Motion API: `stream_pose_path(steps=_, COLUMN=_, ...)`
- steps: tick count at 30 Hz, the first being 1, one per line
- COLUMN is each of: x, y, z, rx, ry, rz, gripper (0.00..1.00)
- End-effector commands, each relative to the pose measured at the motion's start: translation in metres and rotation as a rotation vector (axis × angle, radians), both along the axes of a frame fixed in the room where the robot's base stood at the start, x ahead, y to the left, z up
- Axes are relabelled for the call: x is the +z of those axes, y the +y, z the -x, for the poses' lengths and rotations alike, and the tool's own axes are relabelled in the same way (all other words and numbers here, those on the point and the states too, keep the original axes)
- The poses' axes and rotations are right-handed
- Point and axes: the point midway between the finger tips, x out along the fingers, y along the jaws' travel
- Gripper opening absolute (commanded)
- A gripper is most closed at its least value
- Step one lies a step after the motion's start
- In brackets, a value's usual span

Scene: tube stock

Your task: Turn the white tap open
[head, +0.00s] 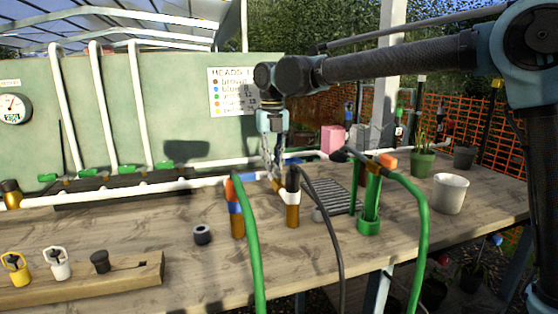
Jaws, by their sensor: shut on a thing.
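The white tap (291,196) shows as a white band on a short brown-and-black upright post standing on the bench. A small white part reaches left from the band towards my gripper (277,177). My gripper points down from the arm, with its fingers close together just left of the post's dark top. It appears shut on the white tap's small left-hand part, though the contact is small and partly hidden by the fingers. How far the tap is turned cannot be told.
A similar post with a blue band (235,208) stands left, behind a green hose (250,245). A black hose (330,215) runs down on the right. A green tube stand (370,205) and a white pot (450,193) stand farther right. The front-left bench holds a wooden block (100,285).

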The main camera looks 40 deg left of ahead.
Motion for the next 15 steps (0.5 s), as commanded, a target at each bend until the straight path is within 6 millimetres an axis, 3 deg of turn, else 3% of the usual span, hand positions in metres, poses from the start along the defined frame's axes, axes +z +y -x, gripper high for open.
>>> stream_pose_path(steps=8, x=-0.0008, y=-0.0028, z=0.0006, rx=0.002, ry=0.003, rz=0.005, gripper=0.00)
stream_pose_path(steps=9, x=-0.0008, y=-0.0029, z=0.0004, rx=0.001, ry=0.003, rz=0.005, gripper=0.19)
stream_pose_path(steps=11, x=-0.0008, y=-0.0030, z=0.0001, rx=0.001, ry=0.003, rz=0.005, gripper=0.33)
stream_pose_path(steps=15, x=-0.0006, y=-0.0023, z=-0.0006, rx=0.000, ry=0.002, rz=0.003, gripper=0.35)
